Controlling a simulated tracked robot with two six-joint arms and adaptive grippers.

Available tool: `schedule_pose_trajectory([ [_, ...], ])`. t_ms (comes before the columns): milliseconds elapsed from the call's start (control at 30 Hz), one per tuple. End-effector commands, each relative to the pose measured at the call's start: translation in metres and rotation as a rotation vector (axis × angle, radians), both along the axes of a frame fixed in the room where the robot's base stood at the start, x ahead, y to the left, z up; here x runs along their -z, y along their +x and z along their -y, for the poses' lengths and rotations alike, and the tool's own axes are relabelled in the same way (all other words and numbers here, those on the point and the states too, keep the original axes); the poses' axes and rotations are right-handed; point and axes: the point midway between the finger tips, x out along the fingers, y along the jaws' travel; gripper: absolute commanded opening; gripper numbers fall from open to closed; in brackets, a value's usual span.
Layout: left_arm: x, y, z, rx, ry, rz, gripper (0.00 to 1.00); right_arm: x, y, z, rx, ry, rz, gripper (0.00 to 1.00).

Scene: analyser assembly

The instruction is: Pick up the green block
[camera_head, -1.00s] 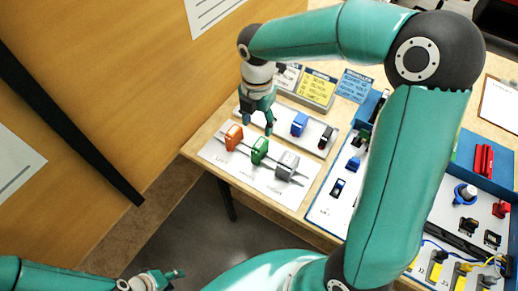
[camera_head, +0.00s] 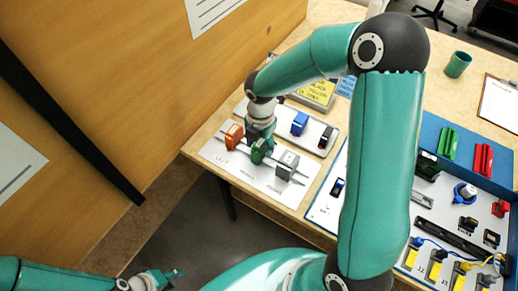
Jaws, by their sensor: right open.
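The green block (camera_head: 257,156) stands on the white sheet (camera_head: 228,161) on the table, between an orange block (camera_head: 233,135) and a grey block (camera_head: 287,164). My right gripper (camera_head: 262,141) is lowered over the green block, with its fingers at the block's upper part and hiding some of it. The fingers are open; I cannot tell whether they touch the block. My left gripper (camera_head: 165,277) is low at the bottom left, away from the table, with its fingers too small to judge.
Behind stand a blue block (camera_head: 299,123) and a dark block (camera_head: 325,137) on a white strip. A blue-backed board on the right holds red (camera_head: 483,160) and green (camera_head: 448,143) parts. A green cup (camera_head: 458,64) stands further back. My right arm hides the middle of the table.

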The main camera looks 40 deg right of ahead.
Motion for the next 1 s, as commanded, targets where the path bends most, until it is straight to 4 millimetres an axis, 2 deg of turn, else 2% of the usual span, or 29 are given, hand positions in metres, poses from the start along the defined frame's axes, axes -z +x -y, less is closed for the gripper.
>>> schedule_pose_trajectory([
  [100, 0.0, 0.0, 0.0, 0.0, 0.0, 0.0, 0.4, 0.0, 0.0, 0.0, 0.0, 0.0, 0.0, 0.56],
  [133, 0.0, 0.0, 0.0, 0.0, 0.0, 0.0, 0.4, 0.0, 0.0, 0.0, 0.001, 0.0, 0.0, 0.53],
  [400, 0.0, 0.0, 0.0, 0.0, 0.0, 0.0, 0.4, 0.0, 0.0, 0.0, 0.001, 0.0, 0.0, 0.08],
  [467, 0.0, 0.0, 0.0, 0.0, 0.0, 0.0, 0.4, 0.0, 0.0, 0.0, 0.001, 0.0, 0.0, 0.0],
  [833, 0.0, 0.0, 0.0, 0.0, 0.0, 0.0, 0.4, -0.002, 0.0, 0.001, 0.001, -0.001, 0.0, 0.0],
  [1000, -0.001, 0.0, 0.0, 0.0, 0.0, 0.0, 0.4, -0.012, 0.0, 0.001, 0.001, -0.002, 0.002, 0.0],
])
